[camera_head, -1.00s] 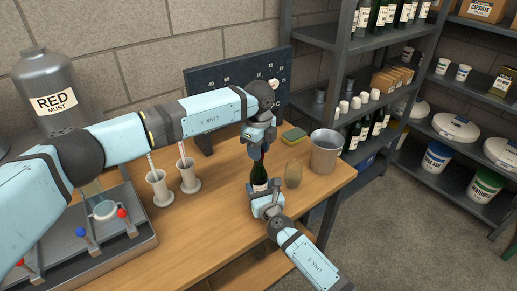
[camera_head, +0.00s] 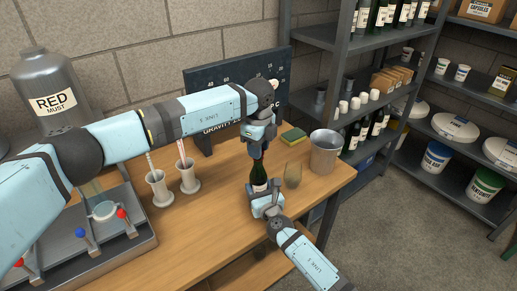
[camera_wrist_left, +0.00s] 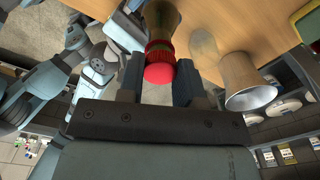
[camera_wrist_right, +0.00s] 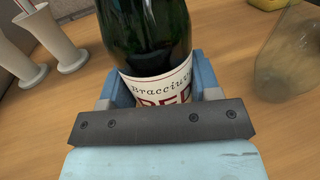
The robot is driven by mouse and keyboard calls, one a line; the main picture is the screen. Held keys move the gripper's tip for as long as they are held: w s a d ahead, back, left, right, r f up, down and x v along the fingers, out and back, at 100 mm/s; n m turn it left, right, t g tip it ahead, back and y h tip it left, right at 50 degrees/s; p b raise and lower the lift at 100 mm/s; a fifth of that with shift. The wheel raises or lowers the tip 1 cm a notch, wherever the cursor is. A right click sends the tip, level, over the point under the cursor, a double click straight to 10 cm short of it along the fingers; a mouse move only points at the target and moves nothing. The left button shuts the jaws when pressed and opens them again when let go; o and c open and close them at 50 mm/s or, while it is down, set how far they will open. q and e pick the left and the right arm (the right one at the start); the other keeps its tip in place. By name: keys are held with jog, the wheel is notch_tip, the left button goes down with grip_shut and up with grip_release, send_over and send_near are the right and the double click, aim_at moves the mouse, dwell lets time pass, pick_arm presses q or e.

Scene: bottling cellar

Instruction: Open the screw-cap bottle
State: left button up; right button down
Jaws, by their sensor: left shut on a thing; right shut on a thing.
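The dark green screw-cap bottle (camera_head: 258,172) stands upright near the table's front edge, with a pale label (camera_wrist_right: 160,90) facing my right wrist camera. My right gripper (camera_head: 262,190) is shut around its labelled lower body. My left gripper (camera_head: 258,148) points down over the neck, above the right gripper. In the left wrist view the red cap (camera_wrist_left: 159,74) sits between its fingers, which are shut on it. A ribbed red band (camera_wrist_left: 160,52) shows beside the cap, toward the neck. I cannot tell whether the cap is apart from the neck.
A clear glass (camera_head: 292,174) stands just right of the bottle, and a metal bucket (camera_head: 325,152) is farther right. A sponge (camera_head: 293,134) lies behind. Two white cylinders (camera_head: 188,176) with sticks stand left, near a metal tray (camera_head: 88,262). Shelves fill the right side.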

pick_arm(q)
jog(key=shift+r, duration=0.7)
jog(key=shift+r, duration=2.05)
pick_arm(e)
jog(key=shift+c, duration=1.2)
grip_release()
